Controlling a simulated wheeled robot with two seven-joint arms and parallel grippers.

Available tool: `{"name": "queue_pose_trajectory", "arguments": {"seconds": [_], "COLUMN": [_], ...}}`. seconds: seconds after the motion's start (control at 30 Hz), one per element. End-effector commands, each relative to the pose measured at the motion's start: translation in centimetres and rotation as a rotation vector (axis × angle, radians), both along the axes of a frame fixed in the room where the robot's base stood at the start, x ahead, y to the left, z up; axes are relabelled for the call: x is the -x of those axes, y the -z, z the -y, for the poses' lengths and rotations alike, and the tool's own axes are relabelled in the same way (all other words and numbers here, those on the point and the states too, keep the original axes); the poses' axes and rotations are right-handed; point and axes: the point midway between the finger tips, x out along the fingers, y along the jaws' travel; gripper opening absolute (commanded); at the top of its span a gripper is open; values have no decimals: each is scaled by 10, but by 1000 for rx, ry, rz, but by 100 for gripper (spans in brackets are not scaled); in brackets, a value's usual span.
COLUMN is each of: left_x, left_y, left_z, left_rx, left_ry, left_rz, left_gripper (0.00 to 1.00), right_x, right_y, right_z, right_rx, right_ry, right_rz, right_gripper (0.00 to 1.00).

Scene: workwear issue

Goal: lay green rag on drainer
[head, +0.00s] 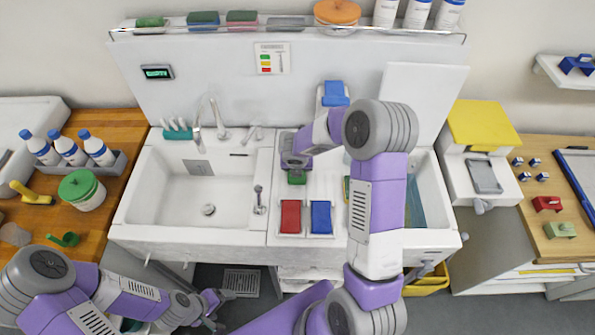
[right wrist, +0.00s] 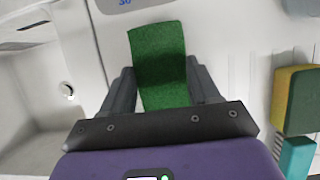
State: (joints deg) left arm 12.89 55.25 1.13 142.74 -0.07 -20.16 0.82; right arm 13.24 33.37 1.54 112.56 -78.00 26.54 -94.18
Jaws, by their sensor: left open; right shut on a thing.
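The green rag (right wrist: 158,62) is between the fingers of my right gripper (right wrist: 163,85), which is shut on it. In the head view a small part of the green rag (head: 297,178) shows below the right gripper (head: 295,165), over the white drainer (head: 272,225) between the two basins. I cannot tell whether the rag touches the drainer. A red rag (head: 290,216) and a blue rag (head: 320,217) lie side by side on the drainer's front part. My left gripper (head: 217,303) is open and empty, low in front of the sink.
The left basin (head: 180,190) is empty. My right arm hides much of the right basin. A yellow and green sponge (right wrist: 295,98) lies to the right of the rag in the wrist view. A tap (head: 215,120) stands behind the left basin.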

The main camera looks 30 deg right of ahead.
Motion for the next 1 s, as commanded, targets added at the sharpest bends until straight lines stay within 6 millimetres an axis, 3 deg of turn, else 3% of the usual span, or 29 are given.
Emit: {"name": "queue_pose_trajectory", "arguments": {"seconds": [0.1, 0.5, 0.53, 0.67, 1.0], "left_x": [0, 0, 0, 0, 0], "left_y": [7, 10, 10, 9, 7], "left_z": [0, 0, 0, 0, 0], "left_rx": [0, 0, 0, 0, 0], "left_ry": [0, 0, 0, 0, 0], "left_rz": [0, 1, 1, 1, 1], "left_gripper": [81, 81, 81, 81, 81], "right_x": [0, 0, 0, 0, 0], "right_y": [17, 21, 20, 20, 17], "right_z": [0, 0, 0, 0, 0], "right_rx": [0, 1, 0, 0, 0], "right_ry": [0, 1, 1, 1, 1], "right_rz": [-1, 1, 0, 0, 0], "right_gripper": [26, 26, 64, 84, 86]}}
